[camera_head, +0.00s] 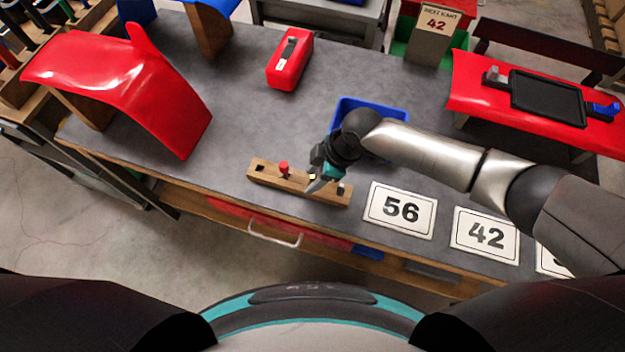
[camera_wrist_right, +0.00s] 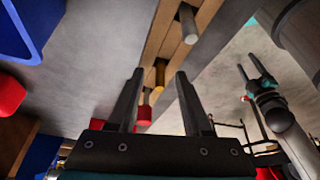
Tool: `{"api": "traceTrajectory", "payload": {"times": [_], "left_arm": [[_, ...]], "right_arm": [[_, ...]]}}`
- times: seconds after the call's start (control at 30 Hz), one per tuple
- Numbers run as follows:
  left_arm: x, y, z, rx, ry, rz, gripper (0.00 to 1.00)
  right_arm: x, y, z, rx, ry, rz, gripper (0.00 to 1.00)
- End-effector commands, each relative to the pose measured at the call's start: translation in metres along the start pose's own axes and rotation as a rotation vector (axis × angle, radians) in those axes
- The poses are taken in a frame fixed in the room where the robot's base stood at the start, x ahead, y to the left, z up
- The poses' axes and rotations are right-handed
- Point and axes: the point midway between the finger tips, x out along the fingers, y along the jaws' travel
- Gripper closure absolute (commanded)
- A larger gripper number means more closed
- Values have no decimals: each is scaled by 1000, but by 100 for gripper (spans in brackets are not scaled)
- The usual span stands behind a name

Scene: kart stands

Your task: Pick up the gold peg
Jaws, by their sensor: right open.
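The gold peg (camera_head: 312,177) stands in a wooden block (camera_head: 299,188) on the grey table, between a red peg (camera_head: 284,168) and a grey peg (camera_head: 341,187). My right gripper (camera_head: 317,184) is at the block by the gold peg, partly covering that area. In the right wrist view my right gripper (camera_wrist_right: 160,74) is open, and the gold peg (camera_wrist_right: 159,75) shows between its fingertips. I cannot tell whether they touch. The grey peg (camera_wrist_right: 188,24) and red peg (camera_wrist_right: 144,112) show there too. My left gripper (camera_wrist_right: 248,67) appears at the right of the wrist view, fingers apart and empty.
A blue bin (camera_head: 372,103) stands behind my right wrist. A red case (camera_head: 290,60) and red curved panel (camera_head: 130,80) are farther back and left. The table's front edge runs close to the block.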

Motion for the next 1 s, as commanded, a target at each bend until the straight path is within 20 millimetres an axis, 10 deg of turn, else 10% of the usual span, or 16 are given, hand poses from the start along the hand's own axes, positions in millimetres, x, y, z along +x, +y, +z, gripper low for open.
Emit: {"api": "traceTrajectory", "payload": {"times": [0.27,0.7,1.0], "left_arm": [[0,0,0,0,1,0,40],[0,0,0,0,1,0,40],[0,0,0,-1,1,0,40]], "right_arm": [[3,0,0,0,1,0,50],[2,0,0,0,0,0,99],[2,0,0,0,0,0,100]]}}
